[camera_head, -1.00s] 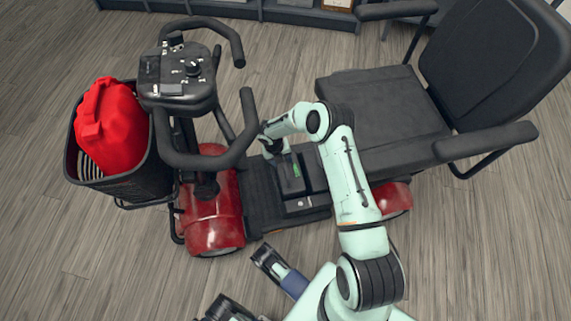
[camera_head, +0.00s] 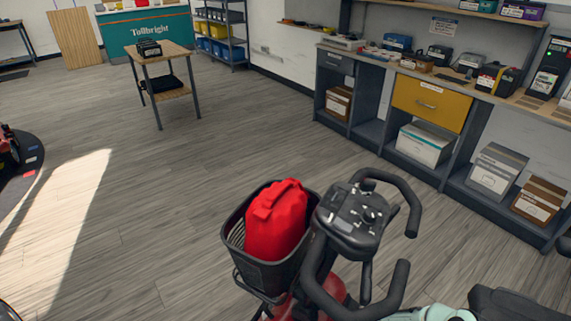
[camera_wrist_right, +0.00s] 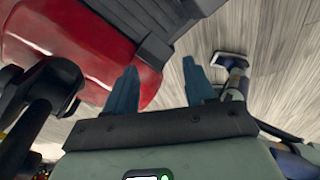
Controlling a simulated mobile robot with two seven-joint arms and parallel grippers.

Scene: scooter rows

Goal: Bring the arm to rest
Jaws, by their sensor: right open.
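My right gripper (camera_wrist_right: 160,88) shows in the right wrist view, with its two blue-green fingers apart and nothing between them. Close ahead of it are a red, glossy scooter body part (camera_wrist_right: 75,38) and a dark ribbed part (camera_wrist_right: 160,18). I cannot tell whether a finger touches the red part. In the head view only a pale green piece of my arm (camera_head: 432,313) shows at the bottom edge, beside the scooter's handlebar (camera_head: 395,285). My left gripper shows in neither view.
The scooter's front basket (camera_head: 262,268) holds a red container (camera_head: 277,222). A workbench with a yellow drawer (camera_head: 428,103) lines the right wall. A small wooden table (camera_head: 160,53) stands at the back left. The floor between is clear.

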